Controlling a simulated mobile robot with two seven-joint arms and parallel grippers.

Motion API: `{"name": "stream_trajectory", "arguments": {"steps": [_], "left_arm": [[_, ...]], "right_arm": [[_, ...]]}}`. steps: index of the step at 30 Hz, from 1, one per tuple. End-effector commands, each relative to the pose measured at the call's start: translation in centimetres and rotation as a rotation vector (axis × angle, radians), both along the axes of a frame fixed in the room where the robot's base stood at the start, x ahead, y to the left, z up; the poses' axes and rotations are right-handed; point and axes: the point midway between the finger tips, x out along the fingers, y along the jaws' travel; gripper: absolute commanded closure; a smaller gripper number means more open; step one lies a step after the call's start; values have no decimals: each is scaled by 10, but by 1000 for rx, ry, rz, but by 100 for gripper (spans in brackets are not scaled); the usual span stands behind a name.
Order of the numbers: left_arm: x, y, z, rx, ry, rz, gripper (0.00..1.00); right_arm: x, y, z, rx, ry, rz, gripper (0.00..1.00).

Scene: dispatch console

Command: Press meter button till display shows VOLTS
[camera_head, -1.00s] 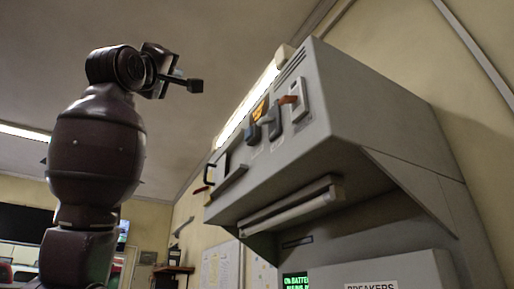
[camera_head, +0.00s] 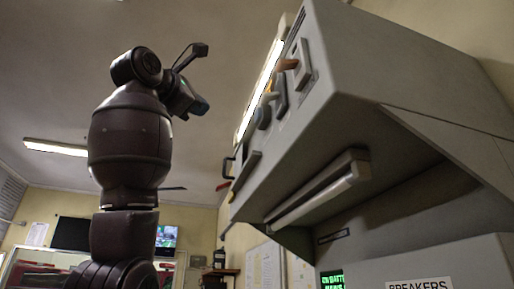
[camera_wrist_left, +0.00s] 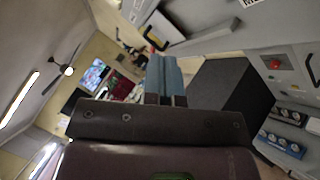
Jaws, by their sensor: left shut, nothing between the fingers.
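My left gripper (camera_head: 200,105) is raised in the air, left of the grey console (camera_head: 345,110) and clear of its face. In the left wrist view its blue fingers (camera_wrist_left: 165,76) are together with nothing between them. I cannot make out the meter, its button or a VOLTS reading. A small green-text display (camera_head: 332,281) is partly in view at the bottom; its text starts "ON BATT". In the left wrist view a red round button (camera_wrist_left: 275,64) sits on a grey panel; I cannot tell what it belongs to. My right gripper is not in view.
The console's sloping face carries an orange-tipped lever (camera_head: 287,64) and a long pale bar (camera_head: 318,188) below it. A BREAKERS label (camera_head: 420,285) is at the bottom right. Blue-fronted units (camera_wrist_left: 281,145) show in the left wrist view. Open air lies around my left arm.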

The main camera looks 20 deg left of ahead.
Motion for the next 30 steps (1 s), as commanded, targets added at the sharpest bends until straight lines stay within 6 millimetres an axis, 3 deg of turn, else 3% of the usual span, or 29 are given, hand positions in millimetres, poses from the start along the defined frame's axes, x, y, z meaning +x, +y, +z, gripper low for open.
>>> {"name": "stream_trajectory", "arguments": {"steps": [6, 17, 30], "left_arm": [[1, -1, -1, -51, 11, -12, 100], [2, -2, 0, -51, 10, -11, 100], [29, -37, 0, -48, 12, -12, 100]], "right_arm": [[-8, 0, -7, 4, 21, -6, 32], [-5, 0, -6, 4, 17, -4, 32], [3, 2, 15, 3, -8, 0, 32]]}}
